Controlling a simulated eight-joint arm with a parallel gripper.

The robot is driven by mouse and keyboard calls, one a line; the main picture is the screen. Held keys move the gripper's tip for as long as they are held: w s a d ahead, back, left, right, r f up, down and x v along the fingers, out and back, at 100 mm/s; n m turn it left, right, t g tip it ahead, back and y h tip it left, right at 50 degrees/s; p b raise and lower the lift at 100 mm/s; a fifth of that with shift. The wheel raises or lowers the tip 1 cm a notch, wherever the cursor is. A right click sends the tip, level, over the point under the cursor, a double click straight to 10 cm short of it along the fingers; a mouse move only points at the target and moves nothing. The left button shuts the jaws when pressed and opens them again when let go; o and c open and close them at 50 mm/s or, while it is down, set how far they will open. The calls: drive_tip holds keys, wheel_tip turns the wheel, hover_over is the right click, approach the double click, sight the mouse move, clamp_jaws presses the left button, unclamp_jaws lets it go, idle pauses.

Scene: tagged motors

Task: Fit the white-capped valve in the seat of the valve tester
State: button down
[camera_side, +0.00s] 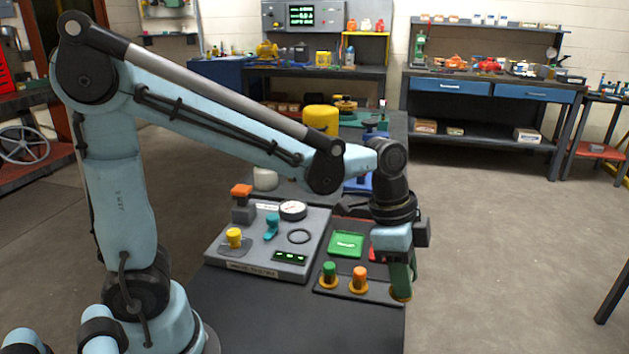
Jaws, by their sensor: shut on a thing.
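The valve tester (255,262) is a grey sloped panel left of centre, with a white dial gauge (292,210), a teal lever (271,227), an empty-looking dark ring (299,236) and a yellow-capped part (234,238). I cannot tell for sure which is the seat. My gripper (402,280) points down at the right end of the dark tray (335,287), right of the tester. It is shut on a valve, of which a yellow-orange base (401,294) shows. The cap is hidden by the gripper, so its white is not visible.
A green-capped valve (329,271) and an orange-capped valve (359,277) stand in the tray, close left of my gripper. A green panel (346,244) lies behind them. An orange-topped block (241,199) rises at the tester's back left. The bench front (300,325) is bare.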

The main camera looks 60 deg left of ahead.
drive_tip(key=shift+s+d+r, duration=0.6)
drive_tip(key=shift+d, duration=0.2)
drive_tip(key=shift+r, duration=0.1)
drive_tip(key=a+f+n+y, duration=0.1)
drive_tip(key=a+n, duration=0.3)
drive_tip(key=a, duration=0.6)
drive_tip(key=s+a+n+t, duration=0.1)
drive_tip(key=a+n, duration=0.3)
drive_tip(key=a, duration=0.7)
drive_tip(key=a+f+n+y, duration=0.1)
drive_tip(key=a+n, duration=0.2)
drive_tip(key=a, duration=0.7)
drive_tip(key=shift+s+a+f+n+t+y, duration=0.3)
drive_tip(key=shift+a+f+n, duration=0.05)
drive_tip(key=shift+n, duration=0.05)
drive_tip(key=shift+a+f, duration=0.1)
drive_tip(key=shift+f, duration=1.8)
drive_tip(key=shift+s+f, duration=0.1)
drive_tip(key=shift+f, duration=0.65)
drive_tip(key=c, duration=0.8)
unclamp_jaws()
